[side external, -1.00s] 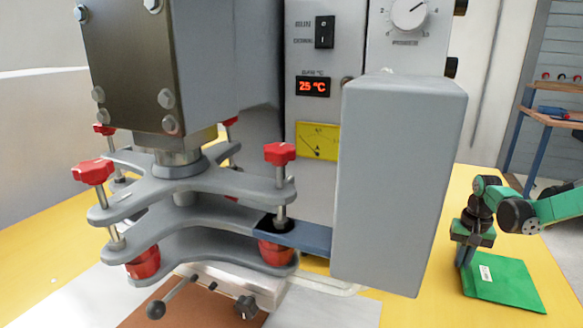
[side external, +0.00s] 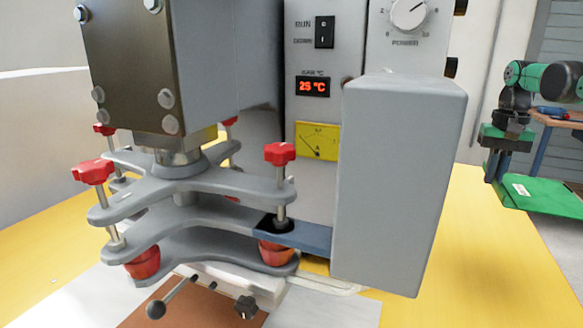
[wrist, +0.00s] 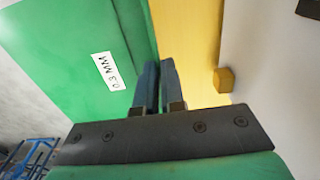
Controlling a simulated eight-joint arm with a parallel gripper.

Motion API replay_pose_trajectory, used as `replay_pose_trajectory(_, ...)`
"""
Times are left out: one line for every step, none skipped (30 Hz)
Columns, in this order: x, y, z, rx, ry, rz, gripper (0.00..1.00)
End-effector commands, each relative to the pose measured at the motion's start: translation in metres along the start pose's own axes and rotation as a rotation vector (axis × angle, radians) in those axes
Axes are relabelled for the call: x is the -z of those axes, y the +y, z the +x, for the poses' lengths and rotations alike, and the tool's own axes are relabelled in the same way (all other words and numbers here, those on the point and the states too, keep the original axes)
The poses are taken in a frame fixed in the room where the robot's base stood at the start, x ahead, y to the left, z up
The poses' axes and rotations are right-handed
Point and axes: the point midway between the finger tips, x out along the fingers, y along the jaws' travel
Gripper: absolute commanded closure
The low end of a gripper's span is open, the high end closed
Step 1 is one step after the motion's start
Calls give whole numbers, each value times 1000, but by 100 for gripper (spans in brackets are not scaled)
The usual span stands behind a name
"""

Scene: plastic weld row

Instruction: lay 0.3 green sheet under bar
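The welding press (side external: 185,215) stands at left, with stacked grey plates and red knobs. A pale metal bar-like piece (side external: 225,283) is low under the plates, above a brown pad (side external: 175,308); its far part is hidden.
A grey box-shaped housing (side external: 395,190) stands between the press plates and my gripper. The yellow table (side external: 460,270) is clear at right. A workbench (side external: 555,122) stands behind. The control panel display (side external: 313,86) reads 25 °C.

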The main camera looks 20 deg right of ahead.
Motion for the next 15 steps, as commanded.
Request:
replay_pose_trajectory(0, 13, -8, 0, 0, -2, 100)
replay_pose_trajectory(-1, 21, -12, 0, 0, -9, 100)
replay_pose_trajectory(-2, 34, -19, 0, 0, -19, 100)
replay_pose_trajectory(-3, 42, -23, 0, 0, -28, 100)
replay_pose_trajectory(-4, 51, -27, 0, 0, -36, 100)
replay_pose_trajectory(-6, 61, -32, 0, 0, -47, 100)
replay_pose_trajectory(-8, 66, -34, 0, 0, -55, 100)
replay_pose_trajectory(-9, 72, -36, 0, 0, -62, 100)
replay_pose_trajectory(-10, 76, -39, 0, 0, -70, 100)
replay_pose_trajectory(-10, 78, -40, 0, 0, -73, 100)
replay_pose_trajectory(-11, 80, -40, 0, 0, -76, 100)
replay_pose_trajectory(-11, 80, -41, 0, 0, -79, 100)
replay_pose_trajectory(-11, 80, -40, 0, 0, -80, 100)
replay_pose_trajectory(-11, 80, -40, 0, 0, -80, 100)
replay_pose_trajectory(-11, 79, -40, 0, 0, -80, 100)
